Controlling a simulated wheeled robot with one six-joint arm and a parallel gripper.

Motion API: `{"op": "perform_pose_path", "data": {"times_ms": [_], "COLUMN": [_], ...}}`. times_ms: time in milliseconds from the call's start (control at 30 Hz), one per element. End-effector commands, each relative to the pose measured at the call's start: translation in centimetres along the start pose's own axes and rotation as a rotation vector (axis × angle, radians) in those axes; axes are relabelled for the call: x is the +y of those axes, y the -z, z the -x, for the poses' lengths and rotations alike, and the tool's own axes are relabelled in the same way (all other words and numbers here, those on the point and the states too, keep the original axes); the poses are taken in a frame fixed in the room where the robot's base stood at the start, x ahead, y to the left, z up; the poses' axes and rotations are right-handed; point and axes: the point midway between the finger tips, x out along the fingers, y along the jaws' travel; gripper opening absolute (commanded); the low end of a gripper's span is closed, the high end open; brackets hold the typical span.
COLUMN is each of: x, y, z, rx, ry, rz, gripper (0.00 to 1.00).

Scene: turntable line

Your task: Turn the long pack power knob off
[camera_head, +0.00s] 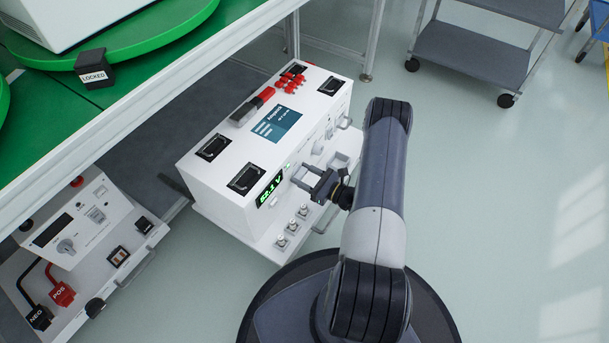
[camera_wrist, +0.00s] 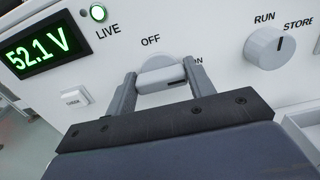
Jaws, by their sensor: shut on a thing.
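The long pack (camera_head: 225,185) is a long white box with a screen on top. My gripper (camera_wrist: 162,82) is shut on the knob, one finger on each side. In the head view my gripper (camera_head: 312,180) is at the pack's side and hides the knob. The readout (camera_wrist: 42,45) shows 52.1 V.
A green LIVE lamp (camera_wrist: 98,13) is lit beside the readout. A RUN/STORE knob (camera_wrist: 270,46) sits to the right on the same face. A second white unit (camera_head: 80,225) with NEG and POS plugs stands at left. Green turntables (camera_head: 150,35) are above; open floor lies right.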

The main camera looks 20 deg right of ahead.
Motion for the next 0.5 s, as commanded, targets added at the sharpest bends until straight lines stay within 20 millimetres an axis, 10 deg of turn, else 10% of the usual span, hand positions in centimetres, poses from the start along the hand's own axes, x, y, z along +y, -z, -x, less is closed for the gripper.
{"op": "perform_pose_path", "data": {"times_ms": [500], "x": [0.16], "y": [0.34], "z": [0.02], "rx": [0.001], "ry": [-0.002], "rz": [0.265], "gripper": [0.28]}}
